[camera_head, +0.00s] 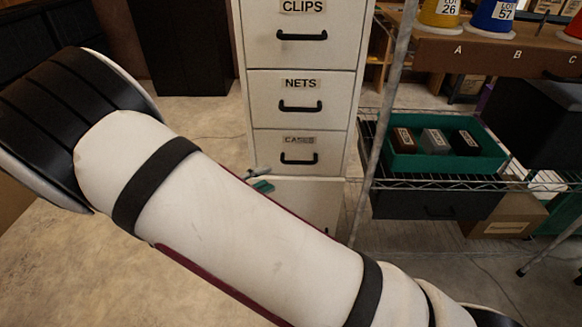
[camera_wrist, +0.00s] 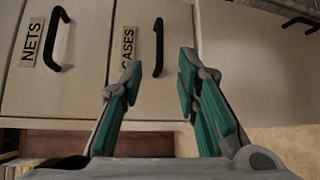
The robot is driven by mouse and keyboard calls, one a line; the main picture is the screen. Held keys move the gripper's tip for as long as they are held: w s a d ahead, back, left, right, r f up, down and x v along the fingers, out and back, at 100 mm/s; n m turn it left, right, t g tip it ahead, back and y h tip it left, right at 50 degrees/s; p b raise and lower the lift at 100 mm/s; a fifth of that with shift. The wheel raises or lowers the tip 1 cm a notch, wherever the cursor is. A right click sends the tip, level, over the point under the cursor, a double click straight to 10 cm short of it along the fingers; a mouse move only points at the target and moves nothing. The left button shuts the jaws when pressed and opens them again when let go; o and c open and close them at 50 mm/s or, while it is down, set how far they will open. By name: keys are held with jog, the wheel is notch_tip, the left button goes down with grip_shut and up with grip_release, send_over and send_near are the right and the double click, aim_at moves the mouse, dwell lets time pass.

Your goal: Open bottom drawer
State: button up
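A white cabinet has stacked drawers with black bar handles. The CASES drawer (camera_head: 299,151) sits just above the bottom drawer (camera_head: 322,205), whose front is largely hidden by my arm in the head view. In the wrist view the cabinet appears turned sideways: the CASES drawer (camera_wrist: 150,95) is in the middle and the bottom drawer (camera_wrist: 245,80) is at right.
The NETS drawer (camera_head: 300,93) and CLIPS drawer (camera_head: 301,36) are above, shut. A thin metal post (camera_head: 384,115) and wire shelf (camera_head: 440,184) with a green tray (camera_head: 400,162) stand close at the right. The floor (camera_head: 40,270) at left is clear.

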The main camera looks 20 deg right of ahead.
aim_at(301, 163)
jog(key=b+x, duration=0.2)
jog(key=x, duration=1.1)
jog(key=shift+d, duration=0.25)
grip_shut()
